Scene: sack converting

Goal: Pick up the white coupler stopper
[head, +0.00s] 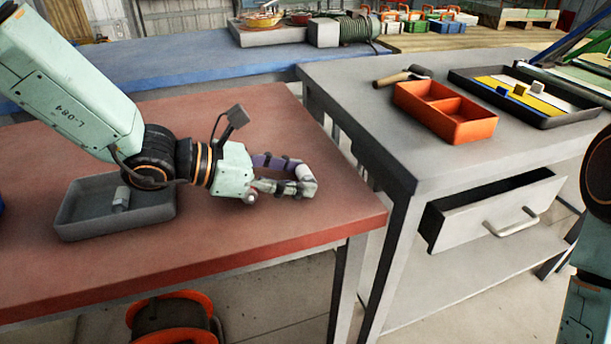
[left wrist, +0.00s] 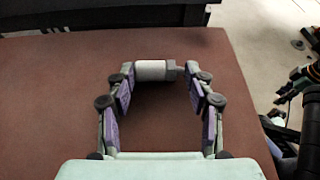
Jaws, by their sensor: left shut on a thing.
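The white coupler stopper (left wrist: 150,70) is a small white cylinder with a grey end, seen between the fingertips in the left wrist view. It also shows as a pale piece (head: 304,172) at the fingertips in the head view, partly hidden by a finger. My left gripper (head: 306,180) is shut on it, over the right part of the red-brown table (head: 240,250). The fingers press on its two ends. Whether it touches the tabletop, I cannot tell. My right gripper is out of view; only part of my right arm shows at the right edge.
A grey tray (head: 75,212) on the red-brown table holds a small pale cylinder (head: 120,198). To the right, a grey workbench (head: 350,90) carries an orange divided box (head: 446,124) and a dark tray (head: 545,120). Its drawer (head: 500,215) stands open. The red-brown tabletop is clear near its front edge.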

